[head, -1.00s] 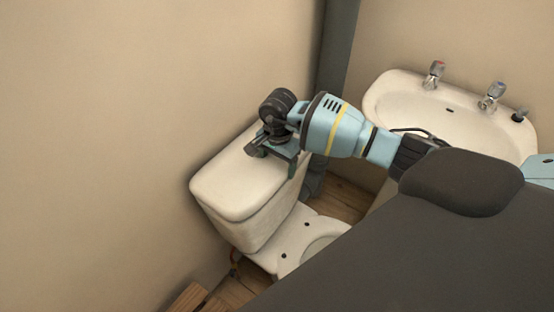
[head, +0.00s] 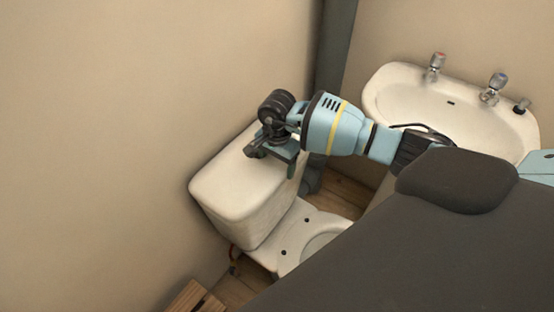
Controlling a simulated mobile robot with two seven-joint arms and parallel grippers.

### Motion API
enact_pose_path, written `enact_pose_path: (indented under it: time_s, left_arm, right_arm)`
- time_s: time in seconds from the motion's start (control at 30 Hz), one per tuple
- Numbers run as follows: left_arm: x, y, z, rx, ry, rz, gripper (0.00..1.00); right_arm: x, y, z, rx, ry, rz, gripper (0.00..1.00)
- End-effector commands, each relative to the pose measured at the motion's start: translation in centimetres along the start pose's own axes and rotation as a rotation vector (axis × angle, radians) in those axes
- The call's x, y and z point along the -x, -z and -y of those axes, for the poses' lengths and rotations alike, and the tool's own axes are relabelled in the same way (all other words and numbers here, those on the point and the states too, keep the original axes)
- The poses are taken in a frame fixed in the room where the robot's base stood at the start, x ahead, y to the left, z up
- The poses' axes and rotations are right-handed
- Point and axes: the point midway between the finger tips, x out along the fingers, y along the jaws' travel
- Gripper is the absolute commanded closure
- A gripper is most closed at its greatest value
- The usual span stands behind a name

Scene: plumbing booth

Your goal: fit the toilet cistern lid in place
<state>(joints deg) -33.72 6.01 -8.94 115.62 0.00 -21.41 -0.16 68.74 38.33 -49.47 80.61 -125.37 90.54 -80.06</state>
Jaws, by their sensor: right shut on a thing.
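The white cistern lid (head: 232,185) lies over the top of the white toilet cistern (head: 247,227), against the wall. From this angle it looks level and lined up with the cistern walls; I cannot tell whether it is fully seated. My right gripper (head: 272,152) reaches in from the right and is shut on the lid, over its far right part. The wrist and gripper hide that part of the lid and the fingertips. The toilet bowl rim (head: 300,232) shows below the cistern, with dark holes. My left gripper is not in view.
A white washbasin (head: 455,112) with two taps stands at the right. A dark vertical pipe (head: 334,60) runs up the corner behind my right arm. A wooden slatted piece (head: 195,298) lies on the floor at the bottom. The wall is close to the cistern's left.

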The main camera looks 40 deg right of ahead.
Motion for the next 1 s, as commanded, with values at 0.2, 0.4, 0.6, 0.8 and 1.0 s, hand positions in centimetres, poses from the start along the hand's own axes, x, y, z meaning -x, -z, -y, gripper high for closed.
enact_pose_path:
  time_s: [0.2,0.4,0.6,0.8,1.0]
  left_arm:
    - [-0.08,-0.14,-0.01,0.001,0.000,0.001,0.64]
    - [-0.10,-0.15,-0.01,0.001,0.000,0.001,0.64]
    - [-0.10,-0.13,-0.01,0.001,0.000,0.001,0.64]
    - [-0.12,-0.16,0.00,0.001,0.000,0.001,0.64]
    - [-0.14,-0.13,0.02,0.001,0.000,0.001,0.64]
  right_arm:
    - [0.24,0.06,0.30,0.000,0.011,0.000,0.98]
    - [0.24,0.06,0.31,0.000,0.012,0.000,0.98]
    - [0.17,0.06,0.26,0.000,0.010,0.000,0.13]
    - [-0.04,0.03,0.12,0.000,0.005,0.000,0.02]
    - [-0.34,-0.02,-0.16,0.000,-0.006,0.000,0.02]
